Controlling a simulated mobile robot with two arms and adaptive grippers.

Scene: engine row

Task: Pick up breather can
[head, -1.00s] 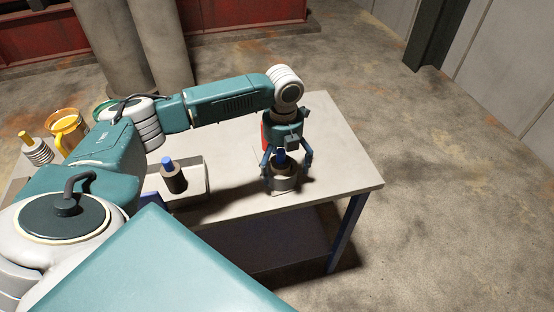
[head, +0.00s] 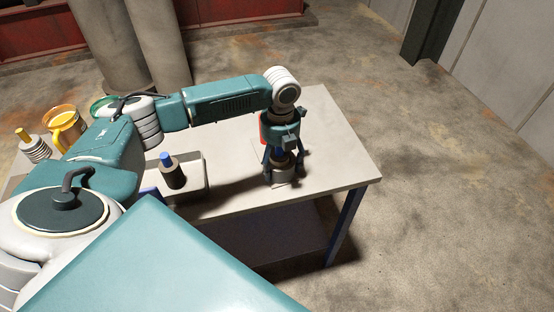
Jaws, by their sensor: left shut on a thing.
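My left gripper (head: 282,168) points down over the right part of the table, its fingers shut around a small dark can with a blue top (head: 279,153), which I take to be the breather can. The fingers and wrist hide much of it. A short, round, light grey piece (head: 283,177) is directly below the fingertips; I cannot tell whether the can touches it. A similar dark can with a blue top (head: 173,171) stands upright in a shallow tray to the left. My right gripper is out of view.
The grey table (head: 335,155) is clear to the right of the gripper. The shallow tray (head: 204,186) lies left of it. A yellow jug (head: 66,130) and a ribbed piece with a yellow top (head: 35,145) stand at the far left. Something red (head: 263,133) shows behind the gripper.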

